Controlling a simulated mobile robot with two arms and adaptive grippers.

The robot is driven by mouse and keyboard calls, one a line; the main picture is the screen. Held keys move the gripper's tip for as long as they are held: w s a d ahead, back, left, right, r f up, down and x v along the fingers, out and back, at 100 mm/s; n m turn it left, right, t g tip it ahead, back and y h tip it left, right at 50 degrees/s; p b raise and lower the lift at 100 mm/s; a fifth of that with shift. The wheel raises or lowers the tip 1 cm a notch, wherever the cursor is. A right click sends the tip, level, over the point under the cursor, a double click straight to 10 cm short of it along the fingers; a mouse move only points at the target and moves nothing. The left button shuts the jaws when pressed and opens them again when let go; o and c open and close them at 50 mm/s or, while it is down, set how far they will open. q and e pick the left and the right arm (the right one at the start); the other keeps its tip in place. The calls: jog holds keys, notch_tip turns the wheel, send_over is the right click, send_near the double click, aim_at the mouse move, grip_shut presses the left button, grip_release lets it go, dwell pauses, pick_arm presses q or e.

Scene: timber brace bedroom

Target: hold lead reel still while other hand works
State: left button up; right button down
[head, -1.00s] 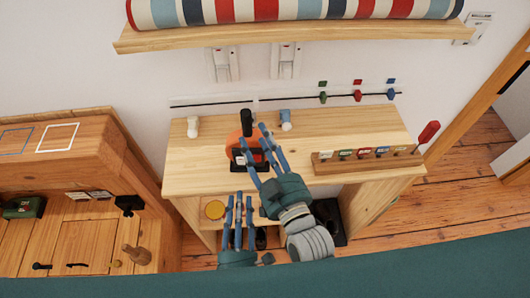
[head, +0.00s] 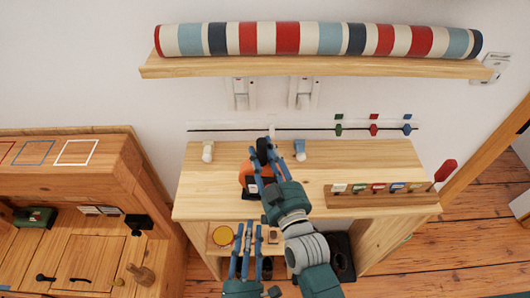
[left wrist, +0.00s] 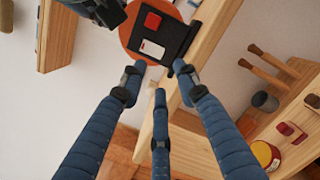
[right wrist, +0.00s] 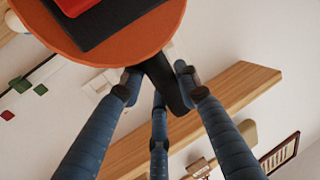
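The lead reel, an orange disc with a black face block, stands on the wooden bench (head: 330,165). Its orange rim shows in the head view (head: 246,170), left wrist view (left wrist: 131,38) and right wrist view (right wrist: 150,35). My right gripper (head: 264,156) is at the reel's top. In the right wrist view, its fingertips (right wrist: 158,82) close around a black bar that projects from behind the disc. My left gripper (head: 247,232) is low, in front of the bench edge. Its fingers (left wrist: 158,85) are spread and empty, pointing at the reel's black face, apart from it.
A wooden block with coloured tags (head: 375,195) stands to the right on the bench. A white fitting (head: 208,151) and a blue-white one (head: 299,150) are at the back. A shelf (head: 320,66) holds a striped roll above. A yellow tin (head: 222,235) sits below the bench top.

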pick_arm(q)
jog(key=shift+s, duration=0.1)
jog(key=c, duration=0.8)
jog(key=shift+s+a+r+m, duration=0.15)
jog(key=shift+s+m, duration=0.15)
jog(key=shift+m, duration=0.3)
jog(key=shift+s+d+r+m, duration=0.15)
jog(key=shift+s+m, duration=0.15)
jog(key=shift+m, duration=0.3)
jog(key=shift+s+a+r+m, duration=0.1)
jog(key=shift+s+r+m, duration=0.45)
jog(key=shift+m, duration=0.9)
jog(key=shift+s+a+r+m, duration=0.1)
jog(key=shift+s+r+m, duration=0.2)
jog(key=shift+s+m, duration=0.85)
jog(key=shift+s+a+r+m, duration=0.1)
jog(key=shift+s+r+m, duration=0.3)
jog(key=shift+m, duration=1.4)
jog(key=shift+w, duration=0.1)
